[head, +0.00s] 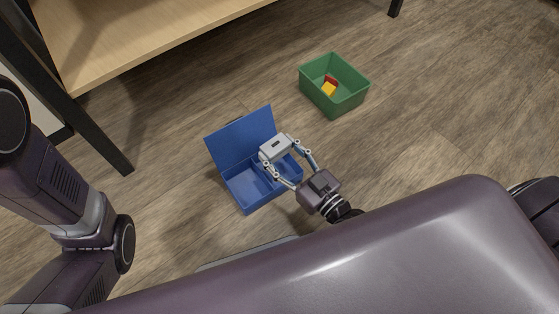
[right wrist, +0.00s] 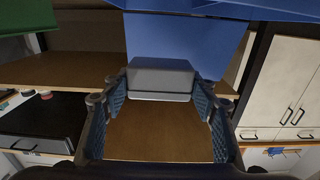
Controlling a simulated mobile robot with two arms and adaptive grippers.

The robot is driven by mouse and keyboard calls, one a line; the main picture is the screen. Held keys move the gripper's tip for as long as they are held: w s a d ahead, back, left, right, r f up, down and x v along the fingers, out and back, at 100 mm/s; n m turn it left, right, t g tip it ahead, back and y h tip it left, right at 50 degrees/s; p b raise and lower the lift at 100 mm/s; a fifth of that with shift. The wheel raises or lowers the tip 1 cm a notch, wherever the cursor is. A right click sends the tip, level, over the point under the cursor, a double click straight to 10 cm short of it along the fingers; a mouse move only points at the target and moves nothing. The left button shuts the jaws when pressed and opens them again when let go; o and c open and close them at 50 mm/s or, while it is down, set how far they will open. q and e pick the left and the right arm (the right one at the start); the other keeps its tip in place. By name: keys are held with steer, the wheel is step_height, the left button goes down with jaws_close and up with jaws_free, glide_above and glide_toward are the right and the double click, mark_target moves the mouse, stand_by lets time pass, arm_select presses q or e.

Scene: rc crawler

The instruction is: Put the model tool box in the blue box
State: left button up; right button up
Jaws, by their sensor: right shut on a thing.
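The model tool box (head: 273,147) is a small light grey block with a dark slot on top. My right gripper (head: 282,154) is shut on it, one finger at each side. In the right wrist view the grey tool box (right wrist: 160,78) sits between the two fingertips (right wrist: 160,95). The blue box (head: 244,206) stands on the floor with its lid (head: 238,135) open and tilted up; its inside has compartments. In the head view the tool box is over the blue box and hides part of it; its height above it is hard to tell. My left gripper is not in view.
A green bin (head: 350,99) with a red and a yellow piece (head: 328,89) inside stands behind and right of the blue box. A wooden shelf unit (head: 130,45) with dark legs is at the upper left. The floor (head: 440,110) at the right is clear.

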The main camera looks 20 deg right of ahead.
step_height(320, 180, down, 4)
steer(key=b, duration=0.2)
steer(key=shift+b, duration=0.4)
steer(key=shift+r, duration=0.1)
steer(key=shift+f, duration=0.6)
steer(key=o, duration=1.3)
steer(key=shift+r, duration=0.1)
